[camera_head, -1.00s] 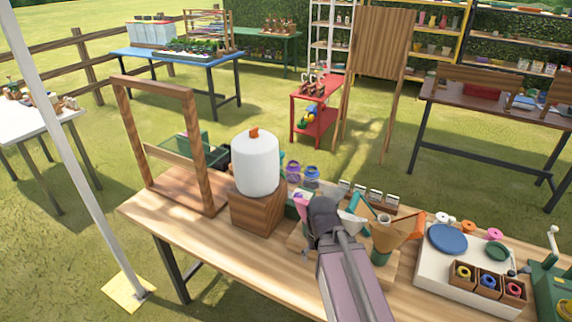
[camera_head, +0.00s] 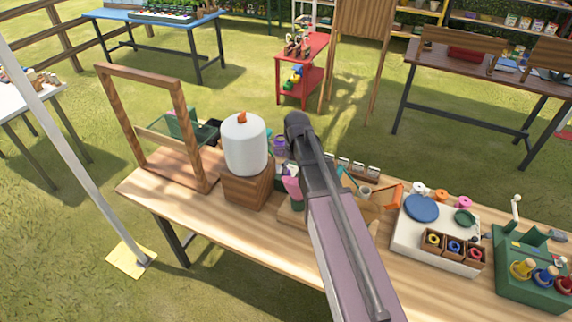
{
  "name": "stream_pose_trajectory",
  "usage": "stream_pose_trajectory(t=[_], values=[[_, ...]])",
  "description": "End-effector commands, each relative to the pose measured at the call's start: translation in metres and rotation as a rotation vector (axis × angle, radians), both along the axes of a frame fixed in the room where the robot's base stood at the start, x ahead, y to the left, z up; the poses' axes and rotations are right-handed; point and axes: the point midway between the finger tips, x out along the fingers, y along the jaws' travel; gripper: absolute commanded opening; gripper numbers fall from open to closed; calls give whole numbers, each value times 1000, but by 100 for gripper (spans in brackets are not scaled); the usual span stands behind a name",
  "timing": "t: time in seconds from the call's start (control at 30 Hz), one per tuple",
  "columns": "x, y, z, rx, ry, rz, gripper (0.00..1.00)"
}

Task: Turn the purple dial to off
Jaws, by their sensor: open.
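I cannot make out a purple dial for certain in the head view. A small purple item (camera_head: 280,144), which looks like a jar, stands behind the white cylinder, beside my arm. My arm reaches up across the middle of the wooden workbench (camera_head: 245,253) and hides part of it. The dark joint near the arm's far end shows above the bench's back edge. My gripper's fingers do not show; the arm hides whatever lies beyond that joint.
A white cylinder (camera_head: 245,143) on a wooden block (camera_head: 246,185) and a wooden frame (camera_head: 179,92) stand at the left. A white board (camera_head: 407,232) with coloured parts and a green machine (camera_head: 515,277) stand at the right. The bench's front left is clear.

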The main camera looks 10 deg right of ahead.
Motion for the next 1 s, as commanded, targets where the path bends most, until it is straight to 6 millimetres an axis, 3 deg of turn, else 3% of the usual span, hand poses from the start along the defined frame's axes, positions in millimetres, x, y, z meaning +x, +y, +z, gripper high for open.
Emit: stream_pose_trajectory(t=[0.03, 0.2, 0.4, 1.0], values=[[31, 0, 1, 1, 5, 32, 82], [92, -1, 0, 6, 22, 151, 82], [131, -1, 0, 11, 36, 239, 82], [136, -1, -2, 13, 38, 258, 82]])
